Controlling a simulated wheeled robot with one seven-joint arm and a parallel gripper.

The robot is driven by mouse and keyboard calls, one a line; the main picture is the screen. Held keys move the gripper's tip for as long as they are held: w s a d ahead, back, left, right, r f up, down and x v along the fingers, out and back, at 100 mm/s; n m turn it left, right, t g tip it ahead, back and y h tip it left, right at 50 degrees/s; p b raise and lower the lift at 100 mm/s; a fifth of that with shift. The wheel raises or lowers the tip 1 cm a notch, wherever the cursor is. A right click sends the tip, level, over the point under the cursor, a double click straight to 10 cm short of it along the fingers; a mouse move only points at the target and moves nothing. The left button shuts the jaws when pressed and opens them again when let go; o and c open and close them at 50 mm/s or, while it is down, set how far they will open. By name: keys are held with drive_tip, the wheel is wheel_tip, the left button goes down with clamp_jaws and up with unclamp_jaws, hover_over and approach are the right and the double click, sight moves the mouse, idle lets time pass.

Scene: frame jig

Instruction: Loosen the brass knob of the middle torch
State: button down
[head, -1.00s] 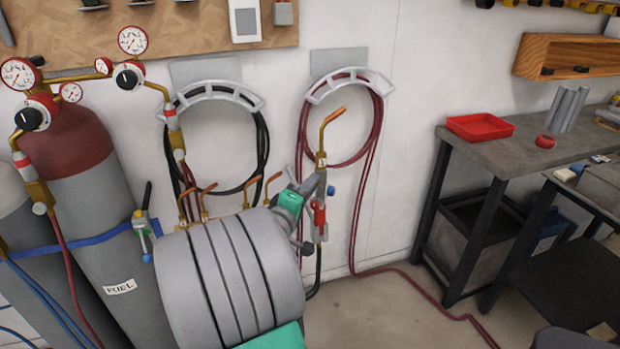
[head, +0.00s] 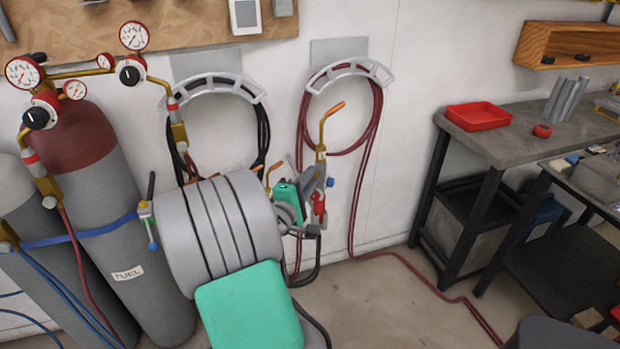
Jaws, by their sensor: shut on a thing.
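A torch (head: 321,155) with a bent copper tip stands upright in front of the wall. It has a red part and a blue knob (head: 330,183). My gripper (head: 309,187) is at this torch's left side, partly hidden by my green and grey wrist. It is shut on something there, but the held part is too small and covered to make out. Another copper torch tip (head: 274,172) shows just left of the wrist. My big grey arm link hides most of the torches behind it, so I cannot tell which one is the middle torch. No brass knob shows clearly.
Gas cylinders (head: 125,255) with gauges stand at left, by a blue strap. A black hose coil (head: 265,130) and a red hose coil (head: 375,115) hang on the wall. The red hose runs along the floor. Benches (head: 485,145) with a red tray (head: 478,115) stand at right.

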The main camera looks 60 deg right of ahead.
drive_tip(key=c, duration=1.3)
unclamp_jaws()
drive_tip(key=a, duration=0.7)
drive_tip(key=shift+a+b, duration=0.4)
